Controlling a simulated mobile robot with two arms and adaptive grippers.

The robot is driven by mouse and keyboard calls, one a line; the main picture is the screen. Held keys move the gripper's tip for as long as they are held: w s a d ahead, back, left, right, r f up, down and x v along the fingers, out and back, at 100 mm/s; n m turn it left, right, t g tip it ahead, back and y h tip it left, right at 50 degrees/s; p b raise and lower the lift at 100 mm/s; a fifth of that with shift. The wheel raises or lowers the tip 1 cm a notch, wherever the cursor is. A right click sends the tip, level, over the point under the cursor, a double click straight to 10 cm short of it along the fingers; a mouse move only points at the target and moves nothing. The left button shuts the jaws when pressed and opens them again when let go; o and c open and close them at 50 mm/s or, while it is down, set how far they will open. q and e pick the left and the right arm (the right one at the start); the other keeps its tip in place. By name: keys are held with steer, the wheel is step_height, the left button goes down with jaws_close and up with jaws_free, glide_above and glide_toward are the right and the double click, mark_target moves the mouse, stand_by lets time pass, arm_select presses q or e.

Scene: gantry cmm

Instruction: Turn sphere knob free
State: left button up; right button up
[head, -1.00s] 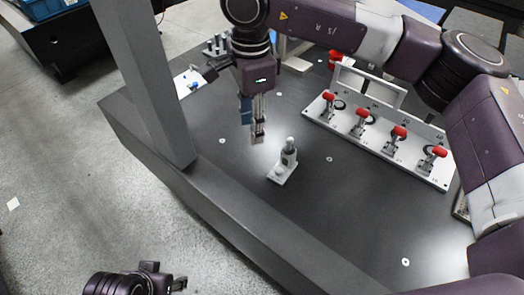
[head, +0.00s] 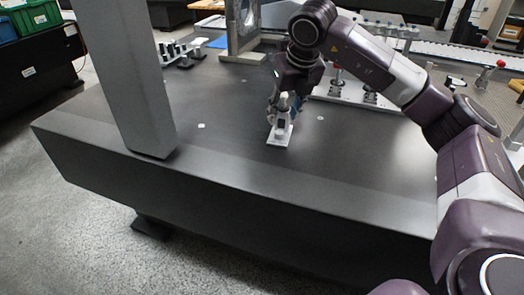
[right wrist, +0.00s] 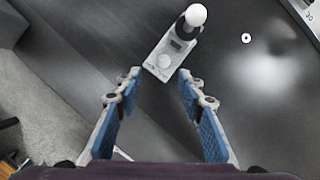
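The sphere stand is a pale base plate (right wrist: 158,71) with a dark post that carries a white ball (right wrist: 196,14). A round pale knob (right wrist: 164,61) sits on the plate's near part. In the head view the stand's plate (head: 279,136) lies on the dark table and the ball (head: 284,101) shows above it. My right gripper (right wrist: 158,80) is open, its blue-padded fingers on either side of the plate's near end, with nothing between the pads. My left gripper is out of view.
A grey column (head: 140,80) stands at the table's front left. A panel with clamps (head: 345,92) is behind my right arm. A rack of short posts (head: 180,52) and a grey frame (head: 241,25) stand at the back. The table (head: 225,165) is clear around the stand.

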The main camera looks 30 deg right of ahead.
mark_target(279, 132)
steer(key=x, duration=0.2)
steer(key=b+x, duration=0.1)
steer(key=x, duration=0.5)
steer(key=shift+d+f, duration=0.1)
steer(key=shift+d, duration=0.3)
steer(key=shift+c, duration=0.7)
jaws_close()
